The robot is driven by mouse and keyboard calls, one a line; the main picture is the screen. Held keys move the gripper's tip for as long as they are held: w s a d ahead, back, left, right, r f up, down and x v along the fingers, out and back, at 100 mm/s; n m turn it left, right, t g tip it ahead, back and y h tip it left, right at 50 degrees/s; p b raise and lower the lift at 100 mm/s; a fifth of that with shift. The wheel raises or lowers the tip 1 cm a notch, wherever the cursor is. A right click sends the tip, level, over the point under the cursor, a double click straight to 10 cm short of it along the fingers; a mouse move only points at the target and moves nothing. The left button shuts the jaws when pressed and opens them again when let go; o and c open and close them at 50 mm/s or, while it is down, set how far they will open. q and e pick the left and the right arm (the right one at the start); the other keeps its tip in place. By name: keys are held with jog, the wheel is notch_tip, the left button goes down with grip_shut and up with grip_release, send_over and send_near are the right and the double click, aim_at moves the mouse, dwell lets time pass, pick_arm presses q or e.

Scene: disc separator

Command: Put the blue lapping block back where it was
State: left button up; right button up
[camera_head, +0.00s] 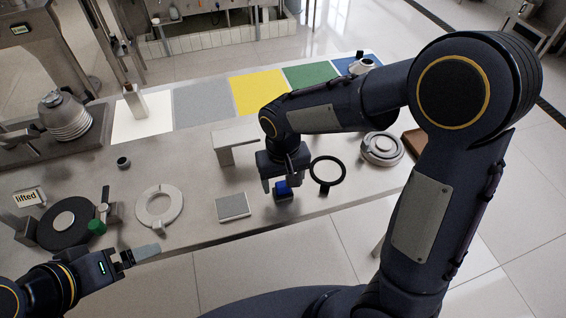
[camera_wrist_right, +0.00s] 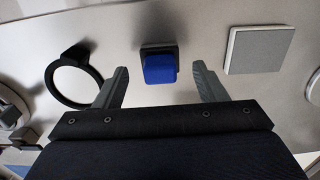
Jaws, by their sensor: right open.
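The blue lapping block (camera_head: 283,189) stands on the table near its front edge, between a grey square plate and a black ring. It also shows in the right wrist view (camera_wrist_right: 160,68), with a dark base under or behind it. My right gripper (camera_head: 281,184) is just above the block in the head view. In the right wrist view its two fingers (camera_wrist_right: 162,88) are apart, with the block beyond the tips and between them, not gripped. My left gripper (camera_head: 140,256) is at the lower left, off the table's front edge, away from the block; its jaw opening is unclear.
The grey square plate (camera_head: 232,207) lies left of the block; the black ring (camera_head: 328,171) is right. A pale ring (camera_head: 158,206), a dark disc (camera_head: 67,222) and a "lifted" sign (camera_head: 28,197) are at left. A metal bracket (camera_head: 233,146) stands behind. Coloured mats (camera_head: 258,92) line the back.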

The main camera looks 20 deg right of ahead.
aim_at(284, 185)
notch_tip(284, 185, up, 8)
jog(key=shift+r, duration=0.2)
jog(key=s+d+r+m+t+y, duration=0.1)
jog(key=s+d, duration=0.3)
jog(key=s, duration=0.4)
jog(key=s+d+r+m+t+y, duration=0.1)
jog(key=s+d+t, duration=0.3)
jog(key=s, duration=0.4)
jog(key=shift+d+r+t+y, duration=0.15)
jog(key=shift+d+t+y, duration=0.15)
jog(key=shift+d+y, duration=0.45)
